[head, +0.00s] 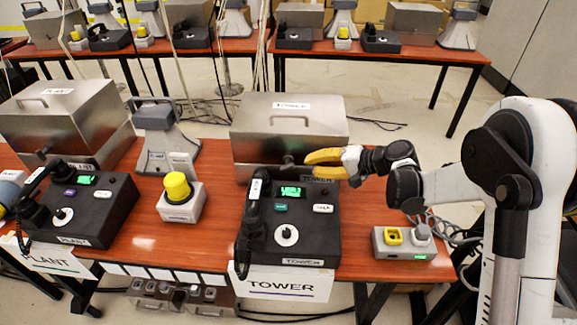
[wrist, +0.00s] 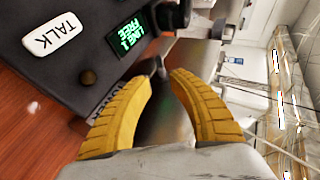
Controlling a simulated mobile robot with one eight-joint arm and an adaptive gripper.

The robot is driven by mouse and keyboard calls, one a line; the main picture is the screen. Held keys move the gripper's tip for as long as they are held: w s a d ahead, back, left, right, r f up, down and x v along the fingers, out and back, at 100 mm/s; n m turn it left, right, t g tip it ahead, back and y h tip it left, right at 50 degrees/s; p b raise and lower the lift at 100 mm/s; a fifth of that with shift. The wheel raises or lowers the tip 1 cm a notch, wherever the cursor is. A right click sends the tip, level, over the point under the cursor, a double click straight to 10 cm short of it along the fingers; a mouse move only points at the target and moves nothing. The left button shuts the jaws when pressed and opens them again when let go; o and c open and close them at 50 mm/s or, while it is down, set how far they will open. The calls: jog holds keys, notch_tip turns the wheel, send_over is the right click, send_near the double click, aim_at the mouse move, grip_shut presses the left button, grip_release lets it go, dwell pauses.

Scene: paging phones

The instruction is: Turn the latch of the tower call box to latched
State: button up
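The tower call box (head: 290,137) is a closed brushed-metal box with a top handle, behind the black TOWER phone (head: 290,225). Its latch (head: 288,160) is a small dark knob with a short lever low on the front face. My gripper (head: 311,164) has yellow fingers and is just right of the latch, pointing left along the box front. In the wrist view my gripper (wrist: 161,76) is open, with a gap between the fingertips. The dark latch end (wrist: 161,70) shows at that gap; I cannot tell if the fingers touch it.
The TOWER phone, with its handset and lit screen, stands close in front of the latch. A grey button box (head: 411,243) sits at the table's right.

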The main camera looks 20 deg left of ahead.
aim_at(293, 167)
jog(key=b+x, duration=0.3)
jog(key=x, duration=0.7)
jog(key=shift+a+f, duration=0.15)
jog(key=shift+f, duration=0.05)
grip_shut()
